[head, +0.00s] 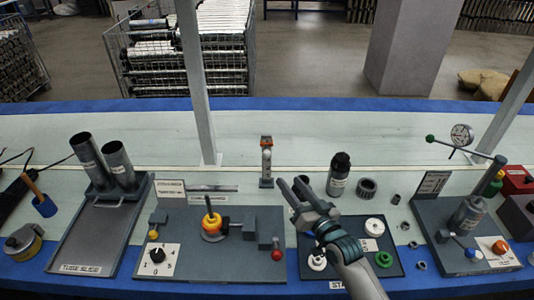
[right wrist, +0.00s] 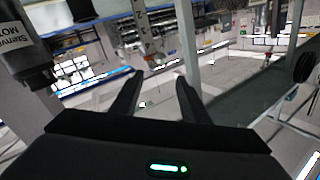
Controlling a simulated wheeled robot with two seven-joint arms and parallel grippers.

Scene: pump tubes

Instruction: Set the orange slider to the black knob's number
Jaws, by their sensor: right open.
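The black knob (head: 157,255) sits on a white numbered dial plate (head: 144,264) at the left of the middle station; its exact setting is too small to read. A small upright post (head: 266,173) stands behind the stations, with an orange piece (head: 266,141) at its top that looks like the orange slider. My right gripper (head: 290,183) is open and empty, above the bench and a little right of and nearer than the post. In the right wrist view its two dark fingers (right wrist: 155,75) are apart with nothing between them. My left gripper is not in view.
A station plate with a yellow-orange knob (head: 210,222) lies left of my right gripper. A plate with a white disc (head: 374,227) and a green knob (head: 383,259) lies under my right arm. The back bench strip is clear.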

